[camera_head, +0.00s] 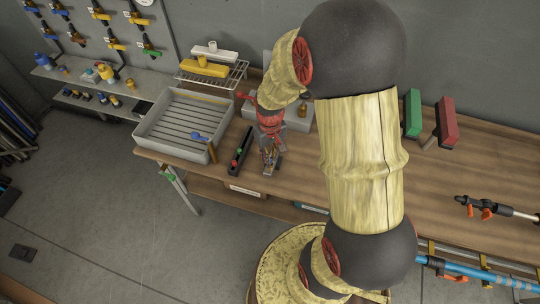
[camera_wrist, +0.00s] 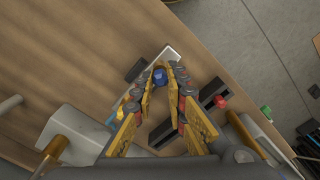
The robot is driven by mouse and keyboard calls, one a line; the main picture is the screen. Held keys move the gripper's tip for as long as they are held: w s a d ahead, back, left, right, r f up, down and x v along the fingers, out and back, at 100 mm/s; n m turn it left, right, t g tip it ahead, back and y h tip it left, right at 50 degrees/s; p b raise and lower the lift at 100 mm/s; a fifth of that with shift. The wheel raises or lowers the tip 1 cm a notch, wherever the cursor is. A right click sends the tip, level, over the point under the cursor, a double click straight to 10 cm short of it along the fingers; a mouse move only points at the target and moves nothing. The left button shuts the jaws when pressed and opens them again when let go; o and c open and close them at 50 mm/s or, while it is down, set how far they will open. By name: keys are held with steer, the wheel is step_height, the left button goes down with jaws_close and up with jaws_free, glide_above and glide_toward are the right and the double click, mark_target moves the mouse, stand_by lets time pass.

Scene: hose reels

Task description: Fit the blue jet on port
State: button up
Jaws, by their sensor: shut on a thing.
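My gripper (camera_wrist: 162,92) points down over the workbench, its yellow fingers shut on the blue jet (camera_wrist: 160,75), which shows as a small blue cap between the fingertips. In the head view my gripper (camera_head: 269,158) is near the bench's front edge, just right of the black rack (camera_head: 238,157); the jet is too small to make out there. A grey block with a brass stub (camera_wrist: 52,148) stands apart from the fingers at the lower left of the wrist view. I cannot tell which fitting is the port.
Green (camera_head: 412,112) and red (camera_head: 447,122) blocks stand right.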

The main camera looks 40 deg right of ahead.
steer(key=shift+f+b, duration=0.3)
steer(key=shift+f, duration=0.2)
steer(key=o, duration=0.9)
steer(key=shift+c, duration=0.2)
step_height(320, 180, up, 12)
stand_by(0.5)
